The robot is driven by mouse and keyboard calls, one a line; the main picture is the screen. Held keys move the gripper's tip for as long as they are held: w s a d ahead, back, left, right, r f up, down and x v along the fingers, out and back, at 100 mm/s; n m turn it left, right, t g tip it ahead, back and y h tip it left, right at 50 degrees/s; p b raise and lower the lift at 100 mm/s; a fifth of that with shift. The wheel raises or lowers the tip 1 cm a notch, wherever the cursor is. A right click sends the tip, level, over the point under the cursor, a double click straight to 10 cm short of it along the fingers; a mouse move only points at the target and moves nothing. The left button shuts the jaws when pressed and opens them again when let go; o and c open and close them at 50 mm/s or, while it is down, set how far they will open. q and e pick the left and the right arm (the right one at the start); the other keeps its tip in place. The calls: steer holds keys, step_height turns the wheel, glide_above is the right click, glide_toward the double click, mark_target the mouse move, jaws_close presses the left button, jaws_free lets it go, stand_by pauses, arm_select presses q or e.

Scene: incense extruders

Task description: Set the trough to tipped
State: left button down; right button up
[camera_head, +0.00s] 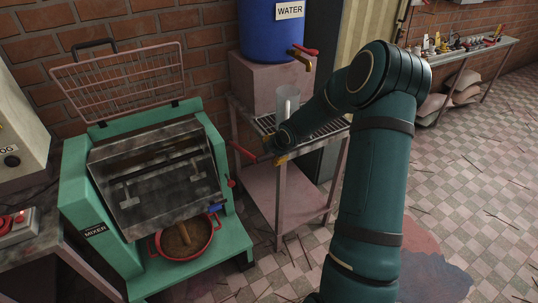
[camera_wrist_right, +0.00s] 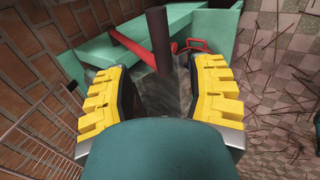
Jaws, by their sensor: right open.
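The grey metal trough (camera_head: 160,185) sits in the green mixer (camera_head: 78,200) at the left of the head view. It looks tilted, its broad face slanting toward me above a red pot (camera_head: 160,252) with brown contents. A red lever (camera_head: 243,152) sticks out at the mixer's right side. My right gripper (camera_head: 268,159) is beside the lever's outer end. In the right wrist view, my right gripper (camera_wrist_right: 162,85) has its yellow fingers wide apart. A dark upright rod (camera_wrist_right: 157,40) and the red lever (camera_wrist_right: 130,47) show just beyond and between them. Contact cannot be told. My left gripper is out of view.
A wire guard (camera_head: 120,80) stands raised behind the trough. A blue water barrel (camera_head: 266,30) with a tap sits on a block above a metal stand (camera_head: 275,190), close to my right arm. A tool bench (camera_head: 465,50) is at the back right. Tiled floor is open at right.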

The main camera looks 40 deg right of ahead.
steer(key=shift+v, duration=2.6)
steer(key=s+a+f+m+g+y, duration=0.1)
steer(key=a+f+m+y, duration=0.2)
steer(key=a, duration=0.5)
steer(key=a+f+m, duration=0.2)
steer(key=a+f, duration=0.3)
steer(key=a, duration=0.4)
steer(key=s+a+f+m+g+y, duration=0.1)
steer(key=a+f+m+y, duration=0.15)
steer(key=a+f, duration=0.4)
steer(key=s+a+f+m+g, duration=0.3)
steer(key=s+a+f+m, duration=0.2)
steer(key=s+a+m, duration=0.4)
steer(key=s+a, duration=0.4)
steer(key=a, duration=0.3)
steer(key=shift+s, duration=0.4)
